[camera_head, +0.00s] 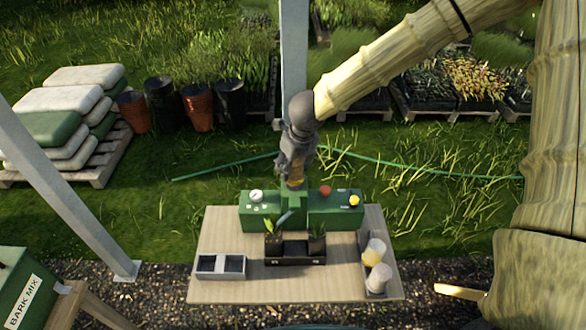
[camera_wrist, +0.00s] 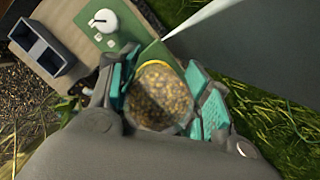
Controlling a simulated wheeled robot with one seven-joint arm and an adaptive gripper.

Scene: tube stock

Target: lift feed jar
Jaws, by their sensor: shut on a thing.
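The feed jar (camera_wrist: 158,90) is a round container filled with yellow-brown granules, seen from above in the wrist view. My gripper (camera_wrist: 164,100) is shut on it, with a teal finger pad on each side. In the head view my gripper (camera_head: 294,178) is over the back of the bench, at the green machine, and only a small amber bit of the jar (camera_head: 296,183) shows below it. The jar's underside is hidden, so I cannot tell how far it is from what lies below.
The green machine (camera_head: 259,216) has a white dial, a red button and a yellow knob. On the wooden bench (camera_head: 220,286) stand a grey two-compartment box (camera_head: 221,267), a black tray (camera_head: 294,260) with potted plants, and a grey tray at right with a yellow jar (camera_head: 375,251) and a pale jar (camera_head: 378,279).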

